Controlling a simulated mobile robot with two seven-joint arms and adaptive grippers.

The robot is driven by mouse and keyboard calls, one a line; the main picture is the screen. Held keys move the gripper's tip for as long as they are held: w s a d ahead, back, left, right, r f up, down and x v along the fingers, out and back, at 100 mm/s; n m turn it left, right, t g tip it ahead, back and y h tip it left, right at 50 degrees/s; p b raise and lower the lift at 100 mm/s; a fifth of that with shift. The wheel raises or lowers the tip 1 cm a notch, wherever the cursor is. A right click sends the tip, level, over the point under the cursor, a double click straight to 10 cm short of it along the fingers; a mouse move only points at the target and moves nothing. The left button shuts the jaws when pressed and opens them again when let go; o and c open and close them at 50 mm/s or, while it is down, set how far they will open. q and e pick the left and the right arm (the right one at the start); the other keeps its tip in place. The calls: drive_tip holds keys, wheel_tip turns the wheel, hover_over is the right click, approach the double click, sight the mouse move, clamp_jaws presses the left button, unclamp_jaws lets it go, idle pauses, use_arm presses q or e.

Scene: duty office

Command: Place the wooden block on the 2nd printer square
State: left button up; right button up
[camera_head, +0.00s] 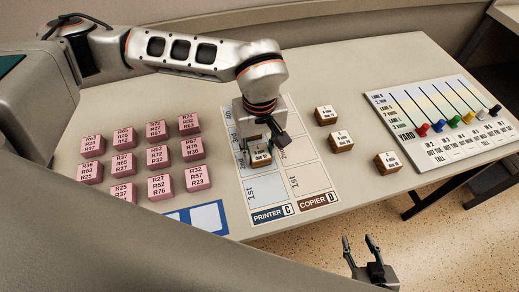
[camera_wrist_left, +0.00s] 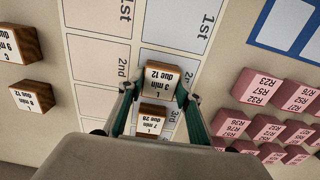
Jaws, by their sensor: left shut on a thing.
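My left gripper (camera_head: 259,151) is shut on a wooden block (camera_head: 261,160) with a white label reading "3 min due 12". In the left wrist view the block (camera_wrist_left: 166,82) sits between the fingertips of the left gripper (camera_wrist_left: 160,88), over the 2nd square of the printer column (camera_wrist_left: 185,63). I cannot tell whether it touches the sheet. A second wooden block (camera_wrist_left: 152,119) is at the 3rd printer square; the gripper hides it in the head view. The "PRINTER C" label (camera_head: 272,215) marks the left column there. My right gripper (camera_head: 360,244) is open and empty at the bottom.
The copier column (camera_head: 305,178) beside it is empty where it shows. Three labelled wooden blocks (camera_head: 341,141) stand right of the sheet. Several pink blocks (camera_head: 158,187) stand in rows to the left, above a blue-framed card (camera_head: 222,229). A lane board (camera_head: 437,130) with coloured pegs lies right.

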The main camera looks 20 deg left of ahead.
sight(260, 153)
use_arm(q)
drive_tip(key=shift+f, duration=0.15)
drive_tip(key=o, duration=1.1)
wheel_tip(260, 153, up, 12)
drive_tip(key=shift+r, duration=0.2)
